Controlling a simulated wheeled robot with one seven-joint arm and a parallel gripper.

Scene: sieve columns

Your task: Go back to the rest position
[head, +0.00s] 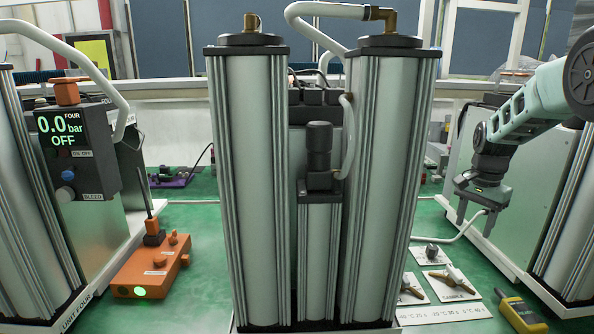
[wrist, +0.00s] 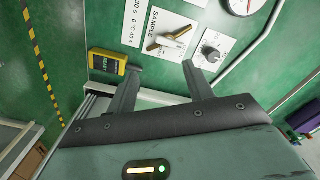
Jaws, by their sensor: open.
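My gripper (head: 475,222) hangs at the right in the head view, fingers pointing down. It is open and holds nothing. In the wrist view its two fingers (wrist: 160,68) stand apart, with bare green floor and white plates beyond them. The tall twin sieve columns (head: 386,180) stand to the left of my gripper in the head view, apart from it. A plate marked SAMPLE (head: 452,283) with a brass-coloured handle lies below my gripper; it also shows in the wrist view (wrist: 168,38).
A yellow handheld meter (head: 520,314) lies at front right, and in the wrist view (wrist: 107,65). A white-framed column unit (head: 565,215) stands close right of my gripper. An orange box (head: 150,268) and a display reading 0.0 bar OFF (head: 60,130) are at left.

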